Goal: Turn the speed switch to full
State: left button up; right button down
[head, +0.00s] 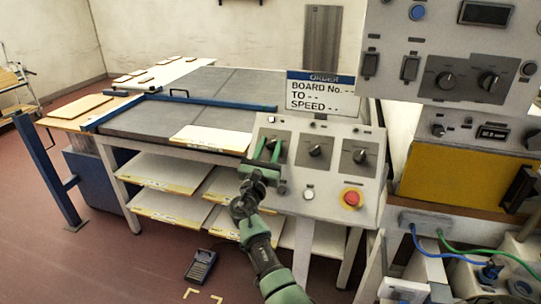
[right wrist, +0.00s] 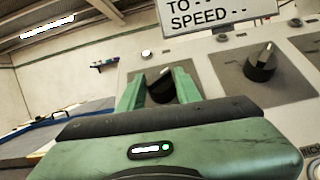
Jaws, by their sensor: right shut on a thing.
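A sloped grey control panel (head: 330,188) carries a row of three black rotary knobs on dark plates. My right gripper (head: 267,150) reaches up to the left knob (head: 271,142) and is shut on it. In the right wrist view the green fingers stand on either side of this knob (right wrist: 161,88), its pointer partly hidden. The middle knob (head: 315,151) and right knob (head: 360,156) are free. The labels are too small to read, so I cannot tell which is the speed switch. An order sign (head: 320,92) above shows dashes after "SPEED". My left gripper is not in view.
A red emergency button (head: 351,199) and a white button (head: 308,193) sit low on the panel. An upper grey cabinet (head: 450,50) with more knobs hangs at right. A grey table (head: 190,115) with shelved boards stands left. Cables and drums crowd the lower right.

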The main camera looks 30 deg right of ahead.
jog(key=shift+m+g, duration=0.3)
jog(key=shift+m, duration=0.1)
jog(key=c, duration=1)
grip_release()
jog(key=b+v, duration=0.1)
jog(key=v, duration=0.2)
jog(key=b+v, duration=0.1)
jog(key=v, duration=0.2)
jog(key=shift+s+a+f, duration=0.1)
jog(key=shift+a+f, duration=0.2)
jog(key=shift+a, duration=0.05)
jog(key=shift+s+a, duration=0.35)
jog(key=shift+a, duration=0.05)
jog(key=shift+f, duration=0.1)
